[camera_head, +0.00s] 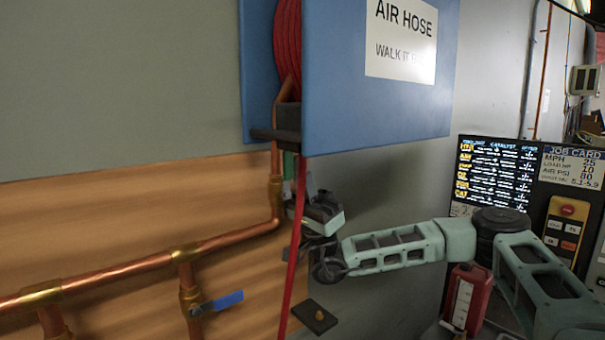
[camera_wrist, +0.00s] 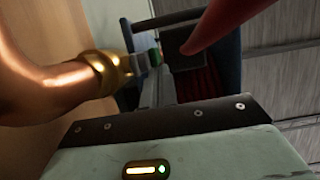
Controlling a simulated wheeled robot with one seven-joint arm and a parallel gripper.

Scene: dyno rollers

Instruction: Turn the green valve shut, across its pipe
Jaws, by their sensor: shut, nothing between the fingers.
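The green valve handle (camera_head: 289,166) shows as a narrow upright strip beside the vertical copper pipe (camera_head: 276,163), below the blue hose cabinet. It looks roughly in line with that pipe. The red hose hides part of it. My gripper (camera_head: 309,182) is just right of the handle, behind the hose, with its fingers pointing up. In the wrist view my fingers (camera_wrist: 147,78) are together and empty. A small bit of green (camera_wrist: 155,54) shows near their tips. I cannot tell whether they touch it. A brass fitting (camera_wrist: 112,71) is to their left.
The red hose (camera_head: 293,253) hangs in front of my gripper. A blue-handled valve (camera_head: 222,300) sits on the lower left pipework. The blue hose cabinet (camera_head: 375,90) is overhead. A dark plate with a brass knob (camera_head: 315,316) is below. A red canister (camera_head: 467,297) and screen (camera_head: 493,175) are right.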

